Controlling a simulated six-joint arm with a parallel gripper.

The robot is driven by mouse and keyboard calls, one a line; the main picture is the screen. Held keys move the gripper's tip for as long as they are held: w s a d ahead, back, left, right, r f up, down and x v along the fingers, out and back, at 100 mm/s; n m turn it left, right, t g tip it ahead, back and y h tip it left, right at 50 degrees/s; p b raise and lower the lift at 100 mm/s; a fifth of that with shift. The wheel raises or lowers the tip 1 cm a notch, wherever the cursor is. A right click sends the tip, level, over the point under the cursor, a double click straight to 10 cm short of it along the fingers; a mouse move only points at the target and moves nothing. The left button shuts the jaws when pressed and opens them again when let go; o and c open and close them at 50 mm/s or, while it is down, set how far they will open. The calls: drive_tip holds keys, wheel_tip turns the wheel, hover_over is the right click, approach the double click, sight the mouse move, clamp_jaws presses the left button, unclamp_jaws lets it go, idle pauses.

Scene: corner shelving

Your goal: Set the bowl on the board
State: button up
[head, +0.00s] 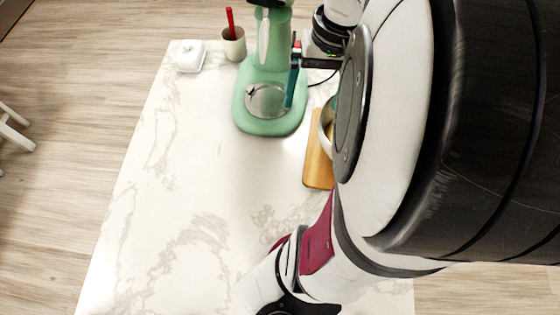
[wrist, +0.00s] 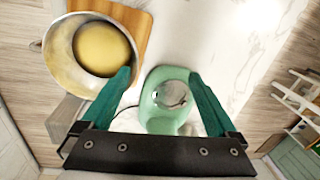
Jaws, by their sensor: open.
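A metal bowl (wrist: 57,66) with a round yellow thing inside shows at the left of the wrist view. It overlaps the wooden board (wrist: 137,18) there; I cannot tell whether it rests fully on it. In the head view my arm hides most of the bowl (head: 326,122) and part of the board (head: 317,172). My gripper (wrist: 160,73) is open, with nothing between its teal fingers. Its left finger in the wrist view is close beside the bowl's rim; contact is unclear.
A green stand mixer (head: 270,112) stands beside the board, close to my gripper. A cup (head: 234,47) with a red utensil and a white lidded dish (head: 190,58) stand at the back left. The marble countertop (head: 190,190) is clear at the front left.

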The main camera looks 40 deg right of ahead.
drive_tip(key=s+a+f+n, duration=0.1)
drive_tip(key=s+a, duration=0.2)
drive_tip(key=a, duration=0.7)
drive_tip(key=s+a+f+n, duration=0.1)
drive_tip(key=s+a, duration=0.3)
drive_tip(key=a, duration=0.7)
drive_tip(key=shift+f+g+y, duration=0.4)
drive_tip(key=shift+s, duration=0.1)
